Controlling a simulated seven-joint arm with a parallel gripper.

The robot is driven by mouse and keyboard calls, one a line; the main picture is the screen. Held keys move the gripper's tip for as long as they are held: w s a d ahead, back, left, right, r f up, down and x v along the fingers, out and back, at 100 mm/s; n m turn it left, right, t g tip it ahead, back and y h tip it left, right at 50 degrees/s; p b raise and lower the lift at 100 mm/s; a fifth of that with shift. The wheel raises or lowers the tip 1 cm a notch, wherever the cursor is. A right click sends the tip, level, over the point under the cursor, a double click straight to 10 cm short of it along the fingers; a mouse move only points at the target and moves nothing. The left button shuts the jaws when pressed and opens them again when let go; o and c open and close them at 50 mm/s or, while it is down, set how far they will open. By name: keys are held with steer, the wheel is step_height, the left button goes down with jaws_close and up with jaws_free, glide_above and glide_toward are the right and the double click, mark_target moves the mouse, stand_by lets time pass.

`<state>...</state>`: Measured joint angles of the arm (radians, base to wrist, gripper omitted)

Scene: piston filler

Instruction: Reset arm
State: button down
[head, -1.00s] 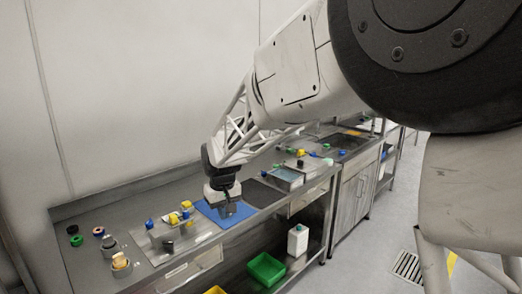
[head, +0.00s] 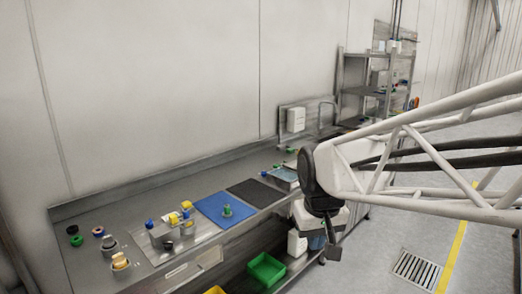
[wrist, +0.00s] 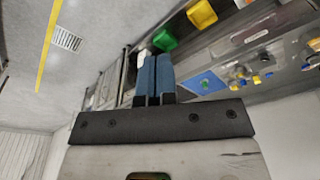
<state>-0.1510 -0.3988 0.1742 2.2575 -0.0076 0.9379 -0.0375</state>
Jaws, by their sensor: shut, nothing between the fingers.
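My gripper (head: 332,250) hangs in front of the bench's front edge, over the aisle side, pointing down. In the wrist view its two blue fingers (wrist: 154,76) are pressed together with nothing between them. It touches nothing that I can see. The arm reaches in from the right of the head view. On the bench, a small part with a green top (head: 227,211) stands upright on the blue mat (head: 208,203), apart from my gripper.
The steel bench (head: 130,203) holds a tray of parts with blue and yellow caps, a dark mat (head: 256,192) and loose caps at the left. A green bin (head: 266,268) and a white container (head: 296,243) sit below. A floor drain (head: 418,268) lies in open floor at right.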

steer(key=s+d+f+m, duration=0.1)
steer(key=s+d, duration=0.2)
steer(key=s, duration=0.4)
steer(key=s+d+f+m, duration=0.1)
steer(key=s+d, duration=0.3)
steer(key=s, duration=0.4)
steer(key=shift+f+t, duration=0.3)
steer(key=shift+f, duration=0.1)
